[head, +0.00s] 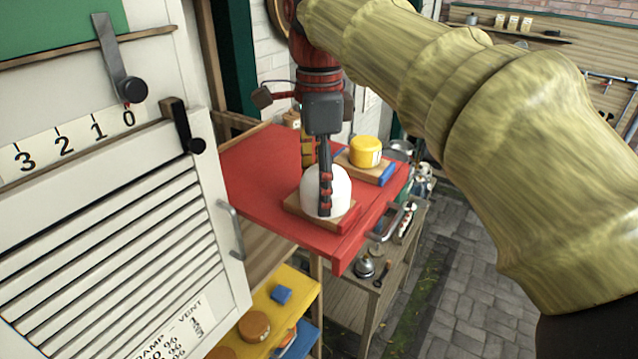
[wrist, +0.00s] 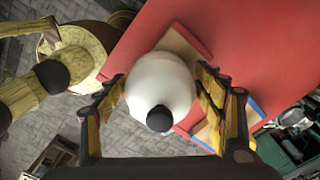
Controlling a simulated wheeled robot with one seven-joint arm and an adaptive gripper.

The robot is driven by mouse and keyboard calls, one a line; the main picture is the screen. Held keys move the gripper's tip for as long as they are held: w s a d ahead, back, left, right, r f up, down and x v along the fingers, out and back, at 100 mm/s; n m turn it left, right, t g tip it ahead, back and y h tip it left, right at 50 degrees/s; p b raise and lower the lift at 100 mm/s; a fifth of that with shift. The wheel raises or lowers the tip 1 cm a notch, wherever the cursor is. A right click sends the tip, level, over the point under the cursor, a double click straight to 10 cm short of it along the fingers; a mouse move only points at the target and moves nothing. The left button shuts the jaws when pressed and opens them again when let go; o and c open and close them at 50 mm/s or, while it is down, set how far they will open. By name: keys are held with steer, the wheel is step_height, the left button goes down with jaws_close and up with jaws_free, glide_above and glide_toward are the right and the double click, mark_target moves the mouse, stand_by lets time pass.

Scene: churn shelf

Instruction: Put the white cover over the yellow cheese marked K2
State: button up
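The white cover (head: 323,193) is a smooth dome over a wooden board with a red edge (head: 352,216) on the red table. In the wrist view, the cover (wrist: 160,85) has a black knob (wrist: 160,118) facing the camera. My gripper (head: 325,180) reaches down with one finger in front of the cover. In the wrist view, my gripper's fingers (wrist: 160,76) are on either side of the cover, very close to it. I cannot tell if they press on it. The yellow cheese (head: 365,151) stands uncovered on a blue-edged board, behind right of the cover. Its marking is not readable.
The red table (head: 260,165) has free room left of the boards. A white louvred door (head: 120,230) with a handle stands close on the left. A yellow shelf (head: 275,320) with round brown items is below. A wooden cart (head: 365,290) holds metal items lower right.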

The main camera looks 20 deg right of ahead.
steer(key=o, duration=0.3)
